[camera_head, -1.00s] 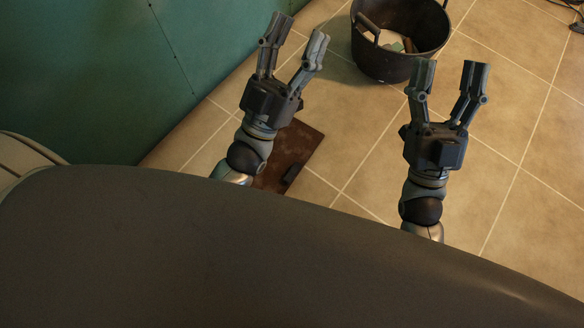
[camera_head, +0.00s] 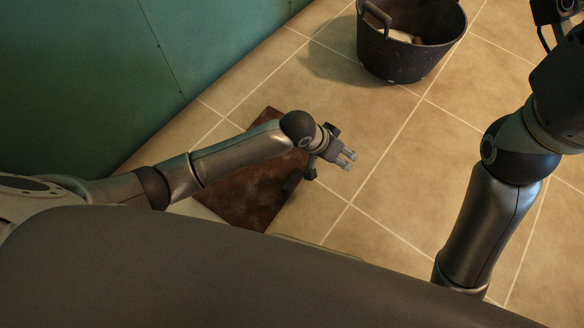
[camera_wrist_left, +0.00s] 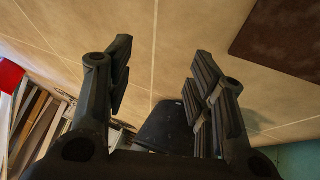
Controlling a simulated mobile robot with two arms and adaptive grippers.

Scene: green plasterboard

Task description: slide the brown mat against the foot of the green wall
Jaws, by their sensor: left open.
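My left gripper (camera_head: 347,160) is open and empty, just right of the mat. In the left wrist view its two fingers (camera_wrist_left: 160,80) are spread with nothing between them, and the mat (camera_wrist_left: 285,40) shows at upper right. The green wall (camera_head: 80,80) stands at the left, with bare floor between its foot and the mat. My right gripper is at the upper right, mostly cut off.
A black bucket (camera_head: 410,50) with pale contents stands beyond the mat at the top. It also shows in the left wrist view (camera_wrist_left: 165,128). The tiled floor right of the mat is clear. A red object (camera_wrist_left: 10,76) and long slats show at the left wrist view's left edge.

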